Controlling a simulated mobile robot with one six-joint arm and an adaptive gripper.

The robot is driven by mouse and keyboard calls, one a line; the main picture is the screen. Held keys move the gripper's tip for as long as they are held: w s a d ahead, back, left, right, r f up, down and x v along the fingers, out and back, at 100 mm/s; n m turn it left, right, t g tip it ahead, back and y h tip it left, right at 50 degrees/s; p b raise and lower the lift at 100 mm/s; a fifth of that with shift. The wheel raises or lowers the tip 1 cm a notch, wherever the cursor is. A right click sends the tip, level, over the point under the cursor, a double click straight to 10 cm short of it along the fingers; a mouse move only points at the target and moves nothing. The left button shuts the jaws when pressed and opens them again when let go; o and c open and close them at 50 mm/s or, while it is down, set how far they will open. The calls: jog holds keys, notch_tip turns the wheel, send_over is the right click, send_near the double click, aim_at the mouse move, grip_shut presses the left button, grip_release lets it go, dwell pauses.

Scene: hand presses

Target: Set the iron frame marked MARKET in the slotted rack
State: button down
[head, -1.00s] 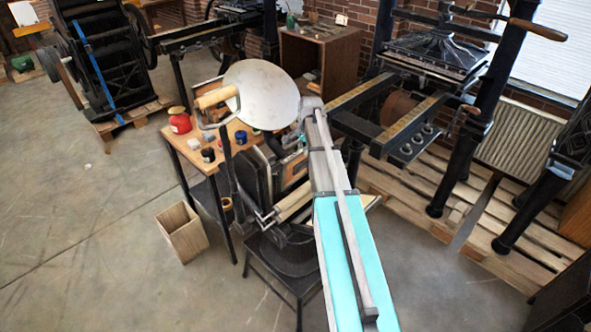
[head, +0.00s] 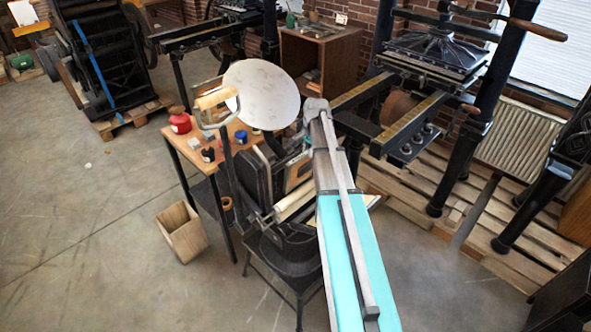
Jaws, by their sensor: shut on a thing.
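My arm, with its teal link, rises from the bottom edge to a grey joint near the middle of the head view. The parts beyond that joint are mostly hidden behind it, and I cannot make out my gripper's jaws. A small platen press (head: 247,184) with a round pale disc (head: 261,93) stands just left of my arm. A dark-edged panel with a brown middle (head: 298,170) shows beside my arm at the press; I cannot tell whether it is the iron frame. No MARKET lettering is readable. I cannot identify the slotted rack.
A wooden table (head: 180,147) with a red can (head: 180,123) and small jars stands behind the press. An open wooden bin (head: 182,232) is on the floor at left. A large hand press (head: 430,60) on pallets fills the right. The left floor is mostly clear.

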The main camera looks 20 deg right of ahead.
jog(key=shift+s+r, duration=0.1)
jog(key=shift+r, duration=0.05)
jog(key=s+d+r+p, duration=0.1)
jog(key=s+r+p, duration=0.3)
jog(key=p, duration=0.1)
jog(key=shift+s+d+r, duration=0.25)
jog(key=shift+d+r, duration=0.1)
jog(key=shift+r, duration=0.05)
dwell(0.8)
jog(key=c, duration=1.2)
grip_release()
grip_shut()
jog(key=shift+s, duration=0.1)
